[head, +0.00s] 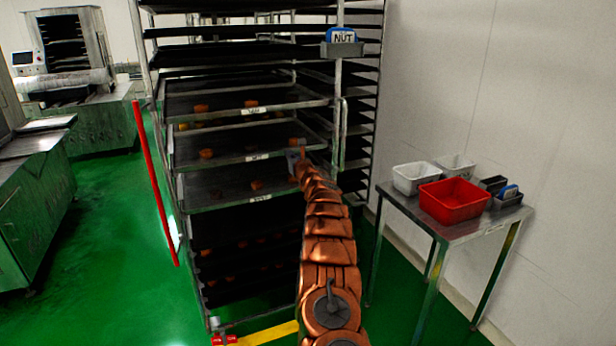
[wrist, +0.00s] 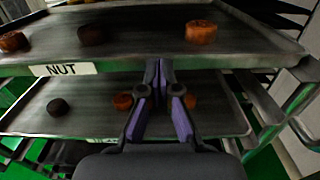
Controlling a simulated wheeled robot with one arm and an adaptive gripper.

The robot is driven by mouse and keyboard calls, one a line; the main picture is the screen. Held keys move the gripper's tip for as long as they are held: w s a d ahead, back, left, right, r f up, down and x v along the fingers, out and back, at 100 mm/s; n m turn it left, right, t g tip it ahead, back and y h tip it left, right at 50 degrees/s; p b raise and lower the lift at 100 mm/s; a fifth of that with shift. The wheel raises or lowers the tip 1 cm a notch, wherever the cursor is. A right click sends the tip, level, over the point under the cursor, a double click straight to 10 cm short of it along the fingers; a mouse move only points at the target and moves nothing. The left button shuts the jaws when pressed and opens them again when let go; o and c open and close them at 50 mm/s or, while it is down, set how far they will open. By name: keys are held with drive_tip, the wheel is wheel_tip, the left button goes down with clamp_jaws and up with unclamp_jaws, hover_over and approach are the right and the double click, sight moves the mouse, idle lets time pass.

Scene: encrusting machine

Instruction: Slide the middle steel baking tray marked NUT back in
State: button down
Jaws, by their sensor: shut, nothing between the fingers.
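The middle steel tray, marked NUT (wrist: 190,62), juts out of the rack in the wrist view with small brown pastries on it. In the head view the middle tray (head: 225,161) sticks out between two other pulled-out trays; its label is too small to read there. My gripper (wrist: 158,70) is shut and empty, its fingertips at the front edge of the NUT tray, right of the label. I cannot tell whether they touch it. In the head view my gripper (head: 293,157) is at the right part of that front edge, partly hidden by my arm.
A lower tray (wrist: 90,122) with pastries juts out below, and an upper tray (head: 190,112) above. The rack's right post (head: 340,110) stands close to my arm. A side table (head: 470,222) with a red bin (head: 452,200) is at the right.

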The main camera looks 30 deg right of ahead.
drive_tip(key=s+b, duration=0.7)
drive_tip(key=s, duration=0.6)
drive_tip(key=shift+s+a, duration=0.15)
drive_tip(key=shift+a, duration=0.3)
idle(0.5)
drive_tip(key=shift+a, duration=0.1)
